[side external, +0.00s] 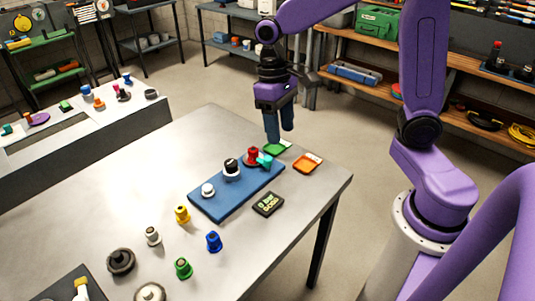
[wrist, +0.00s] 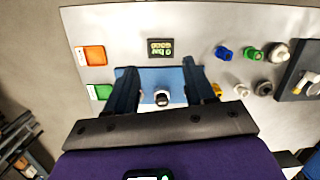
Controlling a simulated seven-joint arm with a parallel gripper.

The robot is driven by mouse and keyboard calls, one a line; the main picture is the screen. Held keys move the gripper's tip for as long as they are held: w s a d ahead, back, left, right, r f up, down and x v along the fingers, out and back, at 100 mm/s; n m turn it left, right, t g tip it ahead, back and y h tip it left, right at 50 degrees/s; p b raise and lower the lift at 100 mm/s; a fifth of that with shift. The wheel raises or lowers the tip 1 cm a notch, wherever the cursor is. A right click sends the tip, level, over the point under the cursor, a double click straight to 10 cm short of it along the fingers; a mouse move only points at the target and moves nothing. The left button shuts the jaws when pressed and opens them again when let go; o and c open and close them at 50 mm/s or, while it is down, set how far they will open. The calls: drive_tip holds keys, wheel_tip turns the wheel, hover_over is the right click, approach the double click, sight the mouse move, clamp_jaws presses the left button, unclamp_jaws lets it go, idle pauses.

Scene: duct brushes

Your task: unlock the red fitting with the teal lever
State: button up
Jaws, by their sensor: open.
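The red fitting (side external: 252,154) stands at the far right end of a blue plate (side external: 214,206) on the table. The teal lever (side external: 265,161) sticks out on its right side. My gripper (side external: 280,132) is open and empty, above the plate's far end, and looks apart from the fitting. In the wrist view my gripper's fingers (wrist: 159,68) stand wide apart over the blue plate (wrist: 148,77). A black-topped white fitting (wrist: 162,98) shows between them. The red fitting and teal lever are not seen in the wrist view.
The black-topped fitting (side external: 231,168) and a white knob (side external: 208,189) share the plate. A green tray (side external: 278,147), an orange tray (side external: 307,163) and a small display (side external: 268,204) lie nearby. Yellow (side external: 182,214), blue (side external: 214,241) and green (side external: 183,268) fittings stand at the front.

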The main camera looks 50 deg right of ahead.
drive_tip(key=w+d+f+m+y, duration=0.1)
drive_tip(key=w+d+m, duration=0.2)
drive_tip(key=w, duration=0.2)
drive_tip(key=w+d+f+m, duration=0.1)
drive_tip(key=w+d+m, duration=0.15)
drive_tip(key=w, duration=0.25)
drive_tip(key=m+g+y, duration=0.1)
drive_tip(key=m+y, duration=0.1)
drive_tip(key=m, duration=0.4)
approach(268, 158)
drive_tip(key=shift+n, duration=0.25)
drive_tip(key=x, duration=0.8)
drive_tip(key=shift+f, duration=0.4)
clamp_jaws()
